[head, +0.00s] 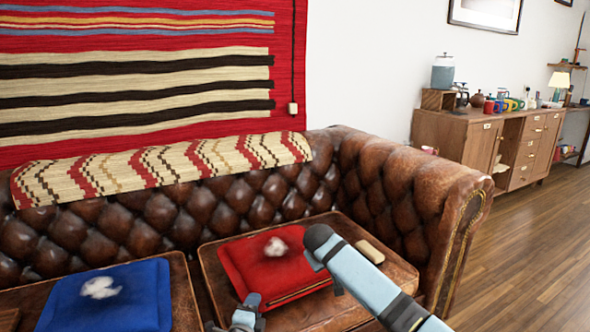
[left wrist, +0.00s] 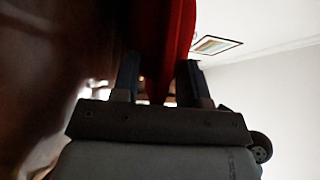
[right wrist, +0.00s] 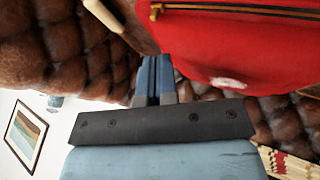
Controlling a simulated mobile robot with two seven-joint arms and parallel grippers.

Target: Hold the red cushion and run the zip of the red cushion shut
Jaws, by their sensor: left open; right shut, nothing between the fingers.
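The red cushion (head: 262,258) lies on the brown leather seat, with a white tuft on top and a zip (head: 300,293) along its near edge. My left gripper (head: 238,312) is at the cushion's near left corner. In the left wrist view its open fingers (left wrist: 160,80) stand either side of the red cushion (left wrist: 172,35). In the right wrist view my right gripper (right wrist: 156,78) is shut and empty, beside the red cushion (right wrist: 230,50). The zip (right wrist: 240,11) and a metal piece, perhaps its pull, show there. My right arm hides that gripper in the head view.
A blue cushion (head: 110,298) with a white tuft lies on the left seat. A beige block (head: 369,251) lies right of the red cushion. The sofa's buttoned back (head: 180,215) and right armrest (head: 400,190) bound the seat. A wooden cabinet (head: 455,135) stands beyond.

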